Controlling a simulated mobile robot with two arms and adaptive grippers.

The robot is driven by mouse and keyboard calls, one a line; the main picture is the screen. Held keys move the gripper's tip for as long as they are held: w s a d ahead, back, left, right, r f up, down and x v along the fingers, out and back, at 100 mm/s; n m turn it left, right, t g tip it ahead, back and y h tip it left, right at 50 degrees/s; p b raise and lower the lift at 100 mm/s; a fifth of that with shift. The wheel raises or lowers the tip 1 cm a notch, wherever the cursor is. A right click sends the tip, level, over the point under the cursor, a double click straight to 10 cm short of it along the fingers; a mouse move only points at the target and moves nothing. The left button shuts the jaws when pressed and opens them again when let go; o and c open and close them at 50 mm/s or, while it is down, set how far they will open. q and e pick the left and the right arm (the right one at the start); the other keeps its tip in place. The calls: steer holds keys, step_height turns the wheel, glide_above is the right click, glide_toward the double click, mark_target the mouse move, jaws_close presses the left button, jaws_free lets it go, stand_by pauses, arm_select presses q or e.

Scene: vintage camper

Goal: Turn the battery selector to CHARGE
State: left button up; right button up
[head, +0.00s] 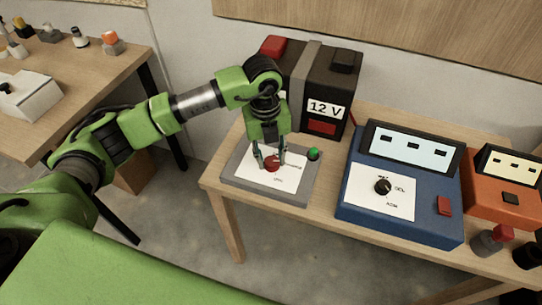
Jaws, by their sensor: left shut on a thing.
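The battery selector is a grey box with a white label plate (253,178) at the left end of the wooden table. Its red knob (272,164) sits in the middle of the plate. My left gripper (270,160) points down over the plate, shut on the red knob with a finger on each side. A green button or lamp (313,154) shows at the box's right rear corner. The label words are too small to read, and the fingers hide part of them, so I cannot tell the knob's setting. My right gripper is not in view.
A black 12 V battery (325,85) with a red cap stands close behind the selector. A blue charger (405,215) with a black knob stands to its right, then an orange unit (508,195). A second table (95,85) is at the left.

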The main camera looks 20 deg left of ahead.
mark_target(268, 160)
arm_select(q)
steer(key=o, duration=1.1)
steer(key=r, duration=1.2)
steer(key=shift+s+a, duration=0.2)
steer(key=shift+a, duration=0.15)
